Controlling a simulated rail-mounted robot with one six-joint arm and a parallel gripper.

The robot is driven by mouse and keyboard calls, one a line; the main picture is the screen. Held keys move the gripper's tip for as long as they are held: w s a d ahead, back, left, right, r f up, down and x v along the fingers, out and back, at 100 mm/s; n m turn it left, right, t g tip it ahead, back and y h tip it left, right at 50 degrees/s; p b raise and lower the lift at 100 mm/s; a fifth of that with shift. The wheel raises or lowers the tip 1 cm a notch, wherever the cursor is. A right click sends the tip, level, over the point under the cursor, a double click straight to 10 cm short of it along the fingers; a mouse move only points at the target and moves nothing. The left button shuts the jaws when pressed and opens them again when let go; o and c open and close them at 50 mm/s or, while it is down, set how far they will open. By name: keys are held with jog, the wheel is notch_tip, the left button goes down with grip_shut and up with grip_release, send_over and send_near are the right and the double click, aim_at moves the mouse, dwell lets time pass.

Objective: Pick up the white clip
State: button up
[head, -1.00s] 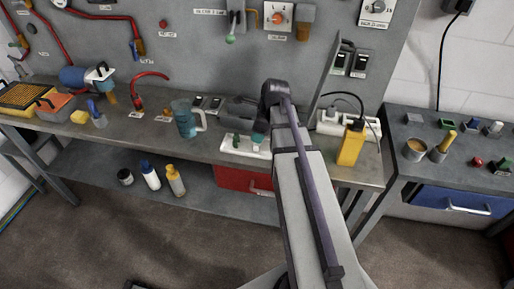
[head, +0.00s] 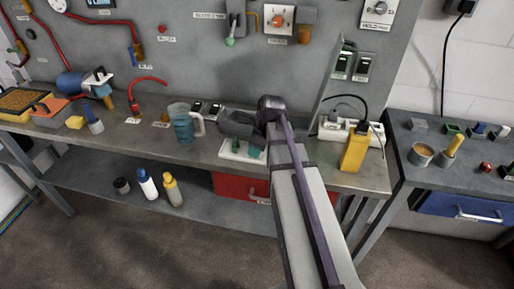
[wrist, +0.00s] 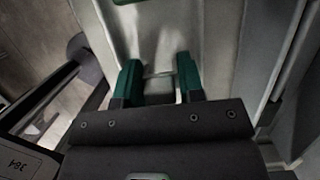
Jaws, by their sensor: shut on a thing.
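My gripper (wrist: 159,80) shows in the wrist view. Its two green fingertips stand a little apart, shut on a thin, pale piece (wrist: 159,72) that I take to be the white clip. Little of it shows against the grey surface behind, and its shape is not clear. In the head view my arm reaches up from the bottom, with its dark wrist over the middle of the workbench. The arm hides much of the gripper there, and I cannot make out the clip in that view.
The workbench (head: 300,170) holds a teal mug (head: 184,122), a white base with a green knob (head: 235,153), a yellow device (head: 354,150) and a white power strip (head: 338,129). Bottles (head: 147,183) stand on the lower shelf (head: 105,190).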

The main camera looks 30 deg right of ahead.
notch_tip(320, 180, up, 10)
jog(key=p, duration=1)
jog(key=shift+r, duration=0.15)
jog(key=shift+w+f, duration=0.15)
jog(key=shift+f, duration=0.1)
jog(key=w+d, duration=0.1)
jog(key=w, duration=0.8)
jog(key=w+d+f+b, duration=0.1)
jog(key=w, duration=0.4)
jog(key=shift+w+d, duration=0.2)
jog(key=shift+d, duration=0.15)
jog(key=shift+s, duration=0.2)
notch_tip(320, 180, down, 6)
jog(key=b, duration=0.6)
jog(key=shift+r, duration=0.15)
jog(key=shift+f+b, duration=1.45)
jog(key=shift+f, duration=0.1)
